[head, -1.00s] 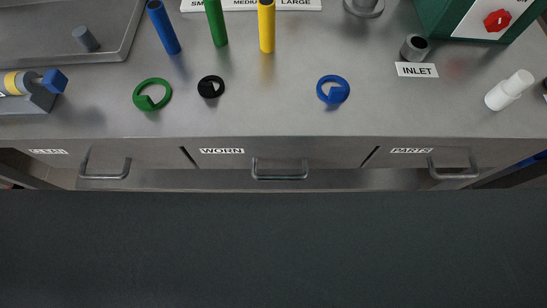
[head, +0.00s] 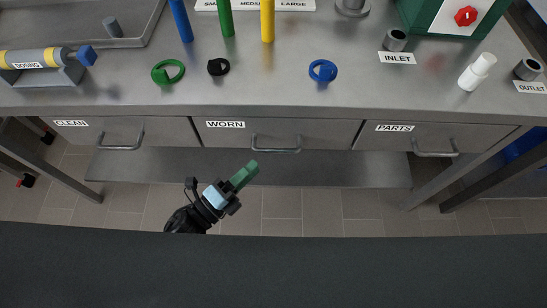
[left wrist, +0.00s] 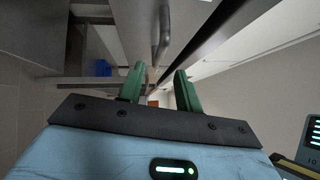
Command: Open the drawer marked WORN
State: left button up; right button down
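The WORN drawer (head: 325,133) is the middle one under the bench top in the head view. It is closed, with a white WORN label (head: 225,125) at its upper left and a grey bar handle (head: 276,150). My left gripper (head: 248,173) is below and slightly left of that handle, apart from it. In the left wrist view my left gripper (left wrist: 160,72) has its two green fingers apart with nothing between them. A grey bar handle (left wrist: 163,35) shows ahead of the fingers there; its label is not visible. My right gripper is not in view.
The CLEAN drawer (head: 165,130) is to the left and the PARTS drawer (head: 385,141) to the right, both closed. A lower shelf (head: 330,172) runs beneath. Coloured rings, upright tubes and a white bottle (head: 477,72) are on the bench top (head: 400,95). Tiled floor is free in front.

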aim_at(272, 149)
pick_arm(q)
jog(key=shift+p+x, duration=0.3)
jog(key=shift+x, duration=3.7)
jog(key=shift+a, duration=0.1)
grip_shut()
